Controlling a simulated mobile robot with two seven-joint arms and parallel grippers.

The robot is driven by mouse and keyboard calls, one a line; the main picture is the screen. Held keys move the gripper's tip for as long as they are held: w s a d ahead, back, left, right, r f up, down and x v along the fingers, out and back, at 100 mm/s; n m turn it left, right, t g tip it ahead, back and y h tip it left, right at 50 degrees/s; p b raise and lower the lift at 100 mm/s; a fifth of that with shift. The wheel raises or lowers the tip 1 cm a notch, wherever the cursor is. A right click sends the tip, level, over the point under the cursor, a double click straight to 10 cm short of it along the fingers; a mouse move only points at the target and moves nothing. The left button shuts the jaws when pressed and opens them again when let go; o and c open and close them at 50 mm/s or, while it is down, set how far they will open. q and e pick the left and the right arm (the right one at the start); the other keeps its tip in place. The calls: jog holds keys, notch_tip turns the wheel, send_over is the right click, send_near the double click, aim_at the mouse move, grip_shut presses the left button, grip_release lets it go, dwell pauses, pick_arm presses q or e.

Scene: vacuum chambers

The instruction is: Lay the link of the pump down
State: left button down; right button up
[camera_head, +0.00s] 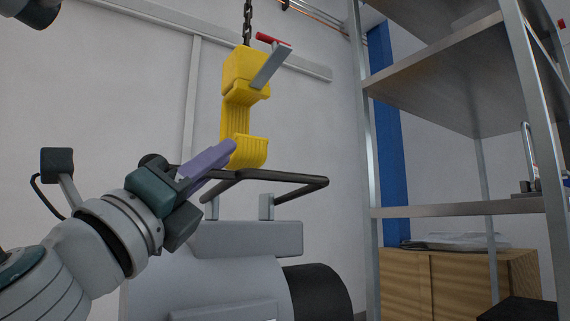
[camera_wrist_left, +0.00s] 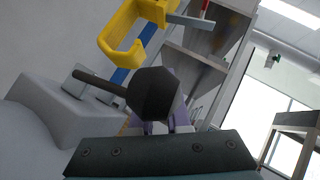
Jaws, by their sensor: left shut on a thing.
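The link (camera_head: 285,176) is a dark bent bar standing above the grey pump (camera_head: 240,285), at two small grey brackets on its top block. My left gripper (camera_head: 207,167), with purple fingers, is shut on the link at its left part. In the left wrist view the link (camera_wrist_left: 100,82) shows as a dark rod with a thick dark end; the fingers are mostly hidden behind that end. A yellow hook (camera_head: 236,112) hangs on a chain just above the link. In the left wrist view the hook (camera_wrist_left: 126,40) appears apart from the rod. My right gripper is not in view.
A metal shelf rack (camera_head: 460,208) stands at the right, with a wooden cabinet (camera_head: 460,280) behind it. The chain (camera_head: 247,22) comes down from above. A red-tipped lever (camera_head: 272,62) juts from the hook. A pale wall is behind the pump.

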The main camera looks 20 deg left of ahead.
pick_arm(q)
jog(key=shift+s+d+r+h, duration=0.15)
jog(key=shift+d+h, duration=0.1)
jog(key=shift+h, duration=0.25)
jog(key=c, duration=1.2)
grip_release()
jog(key=shift+c, duration=0.2)
jog(key=o, duration=0.4)
jog(key=shift+s+d+f+y, duration=0.1)
jog(key=shift+d+f+y, duration=0.1)
jog(key=shift+y, duration=0.1)
jog(key=shift+c, duration=0.2)
jog(key=shift+a, duration=0.1)
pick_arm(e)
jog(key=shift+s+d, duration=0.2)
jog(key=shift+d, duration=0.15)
pick_arm(q)
jog(key=shift+a, duration=0.1)
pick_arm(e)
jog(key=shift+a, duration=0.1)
